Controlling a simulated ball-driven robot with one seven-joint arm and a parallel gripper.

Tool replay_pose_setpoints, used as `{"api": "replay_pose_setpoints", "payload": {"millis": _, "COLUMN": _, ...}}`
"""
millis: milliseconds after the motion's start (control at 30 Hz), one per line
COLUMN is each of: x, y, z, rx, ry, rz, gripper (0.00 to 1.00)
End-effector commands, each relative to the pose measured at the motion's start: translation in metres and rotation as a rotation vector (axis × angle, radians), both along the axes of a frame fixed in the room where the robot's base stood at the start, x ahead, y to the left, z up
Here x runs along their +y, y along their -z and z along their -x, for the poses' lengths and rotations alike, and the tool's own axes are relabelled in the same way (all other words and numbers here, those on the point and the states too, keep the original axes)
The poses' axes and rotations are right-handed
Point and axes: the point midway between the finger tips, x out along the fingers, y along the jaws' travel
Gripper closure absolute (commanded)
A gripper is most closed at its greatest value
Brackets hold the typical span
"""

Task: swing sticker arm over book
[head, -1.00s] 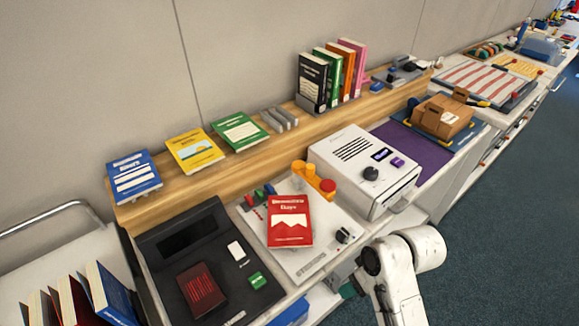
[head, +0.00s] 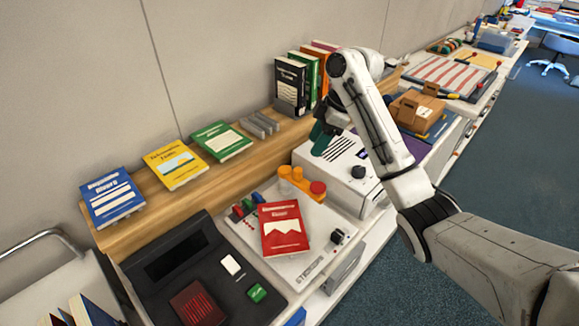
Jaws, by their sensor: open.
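The red book (head: 283,240) with a white label lies on the white sticker station (head: 310,262). The orange sticker arm (head: 298,180), with a red round knob (head: 318,187) at its right end, sits just behind the book's far edge and not over its cover. My gripper (head: 321,140) shows as dark green fingers in front of the white box machine, up and right of the sticker arm and apart from it. It is open, and I see nothing in it. My arm hides part of the white machine.
The white box machine (head: 312,160) stands right of the station. A dark console (head: 165,265) is on the left. Blue, yellow and green books lie on the wooden shelf (head: 150,205) behind, with upright books further right. A cardboard box (head: 415,110) stands beyond my arm.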

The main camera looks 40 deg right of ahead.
Motion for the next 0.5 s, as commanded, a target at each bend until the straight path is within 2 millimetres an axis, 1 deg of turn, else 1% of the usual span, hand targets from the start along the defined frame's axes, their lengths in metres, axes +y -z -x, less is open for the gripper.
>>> {"api": "replay_pose_setpoints", "payload": {"millis": 167, "x": 0.008, "y": 0.024, "z": -0.005, "rx": 0.005, "ry": 0.001, "rz": -0.003, "gripper": 0.47}}
{"api": "replay_pose_setpoints", "payload": {"millis": 400, "x": 0.02, "y": 0.063, "z": -0.017, "rx": 0.004, "ry": 0.003, "rz": -0.002, "gripper": 0.47}}
{"api": "replay_pose_setpoints", "payload": {"millis": 500, "x": 0.024, "y": 0.077, "z": -0.021, "rx": 0.004, "ry": 0.002, "rz": -0.002, "gripper": 0.47}}
